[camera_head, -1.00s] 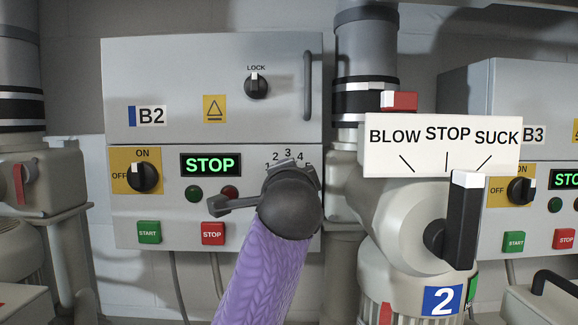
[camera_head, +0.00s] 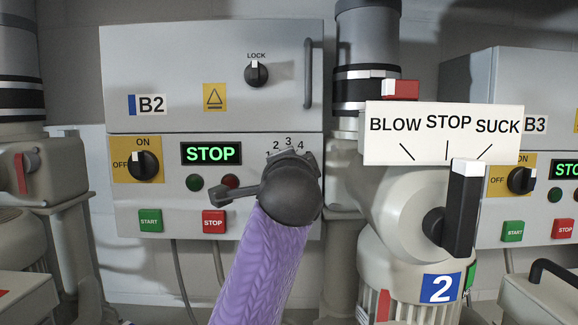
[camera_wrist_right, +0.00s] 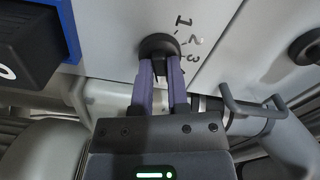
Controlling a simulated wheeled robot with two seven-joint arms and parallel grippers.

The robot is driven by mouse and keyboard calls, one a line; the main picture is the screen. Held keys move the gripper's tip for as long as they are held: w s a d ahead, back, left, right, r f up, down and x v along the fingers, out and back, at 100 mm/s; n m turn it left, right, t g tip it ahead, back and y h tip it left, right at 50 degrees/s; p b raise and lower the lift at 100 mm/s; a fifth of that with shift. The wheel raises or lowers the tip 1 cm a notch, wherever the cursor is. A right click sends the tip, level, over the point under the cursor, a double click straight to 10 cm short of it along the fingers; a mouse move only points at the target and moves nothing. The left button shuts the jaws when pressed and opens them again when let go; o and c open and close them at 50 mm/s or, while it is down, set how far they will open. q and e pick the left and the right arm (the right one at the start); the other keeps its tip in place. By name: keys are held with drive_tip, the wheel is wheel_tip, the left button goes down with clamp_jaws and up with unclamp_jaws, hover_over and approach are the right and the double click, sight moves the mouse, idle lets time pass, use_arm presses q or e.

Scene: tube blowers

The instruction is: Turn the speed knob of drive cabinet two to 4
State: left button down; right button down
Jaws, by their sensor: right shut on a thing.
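Drive cabinet two (camera_head: 165,80), a grey box labelled B2, has a lit STOP display (camera_head: 211,153). Its speed knob sits below the scale 1, 2, 3, 4 (camera_head: 288,142) and is hidden behind my right gripper (camera_head: 290,168) in the head view. In the right wrist view, the round black speed knob (camera_wrist_right: 158,44) is at the top middle. The two purple fingers of my right gripper (camera_wrist_right: 161,70) are shut on its grip. The digits 1, 2, 3 show around the knob there. Where the pointer stands cannot be made out. My left gripper is not in view.
Left of the gripper are an ON/OFF switch (camera_head: 142,165), a green START button (camera_head: 149,220) and a red STOP button (camera_head: 213,222). To the right stands blower 2 with a BLOW/STOP/SUCK plate (camera_head: 443,145) and a black lever (camera_head: 461,210). Cabinet B3 (camera_head: 520,95) is beyond it.

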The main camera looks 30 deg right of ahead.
drive_tip(key=n+p, duration=0.1)
drive_tip(key=n, duration=0.2)
drive_tip(key=shift+n+p, duration=0.65)
drive_tip(key=shift+n, duration=0.95)
drive_tip(key=c, duration=0.6)
unclamp_jaws()
drive_tip(key=shift+s+a, duration=0.2)
drive_tip(key=shift+s, duration=0.1)
drive_tip(key=b+v, duration=0.3)
drive_tip(key=v, duration=0.6)
drive_tip(key=shift+s+b, duration=0.15)
drive_tip(key=shift+b, duration=0.25)
